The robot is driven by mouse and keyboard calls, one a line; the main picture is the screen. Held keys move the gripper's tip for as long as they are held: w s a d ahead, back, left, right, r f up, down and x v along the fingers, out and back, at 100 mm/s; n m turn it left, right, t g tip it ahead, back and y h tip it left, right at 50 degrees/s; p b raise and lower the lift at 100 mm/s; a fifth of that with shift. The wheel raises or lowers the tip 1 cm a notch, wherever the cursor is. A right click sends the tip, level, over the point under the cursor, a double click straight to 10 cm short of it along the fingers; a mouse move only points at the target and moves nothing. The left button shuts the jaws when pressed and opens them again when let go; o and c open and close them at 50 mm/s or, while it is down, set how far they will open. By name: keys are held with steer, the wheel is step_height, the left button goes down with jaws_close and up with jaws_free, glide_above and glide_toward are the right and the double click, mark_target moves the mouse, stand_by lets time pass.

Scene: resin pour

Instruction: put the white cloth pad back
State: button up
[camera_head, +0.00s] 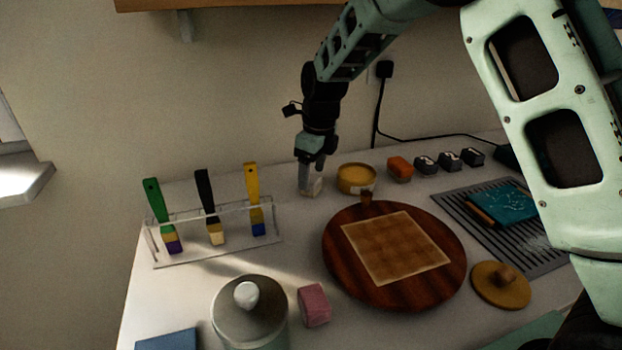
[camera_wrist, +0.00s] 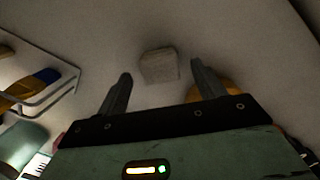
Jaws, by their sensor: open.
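The white cloth pad (camera_wrist: 159,66) shows in the wrist view as a small pale block on the table, just beyond the gap between my fingertips. In the head view the pad (camera_head: 317,187) is a small pale shape at the back of the table, partly hidden by the gripper. My gripper (camera_head: 308,184) is pointed down at it, left of the yellow tub. In the wrist view my gripper (camera_wrist: 160,82) has its two fingers spread wide with nothing between them. Whether a finger touches the pad is not clear.
A clear rack (camera_head: 215,232) with several brushes stands to the left. A yellow tub (camera_head: 357,179) stands close right of my gripper. A round wooden board (camera_head: 335,257) with a square tan sheet, a lidded pot (camera_head: 250,320) and a pink block (camera_head: 314,305) stand nearer. The wall is close behind.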

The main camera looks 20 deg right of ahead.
mark_target(314, 180)
steer(key=r, duration=0.4)
steer(key=shift+s+d+r, duration=0.15)
steer(key=shift+s+r, duration=0.05)
steer(key=shift+r, duration=0.2)
steer(key=shift+s, duration=0.15)
steer(key=s+a+n, duration=0.3)
steer(key=s+n, duration=0.5)
steer(key=s, duration=0.1)
steer(key=s+a+n, duration=0.3)
steer(key=s+n, duration=0.6)
steer(key=s, duration=0.1)
steer(key=s+a+r+n+g, duration=0.1)
steer(key=s+a+n, duration=0.2)
steer(key=s+n, duration=0.6)
steer(key=shift+s, duration=0.2)
steer(key=s+d+f+n, duration=0.1)
steer(key=s+d+n, duration=0.1)
steer(key=s+n, duration=0.5)
steer(key=shift+s+f+n, duration=0.35)
steer(key=shift+n, duration=0.45)
steer(key=shift+d, duration=0.1)
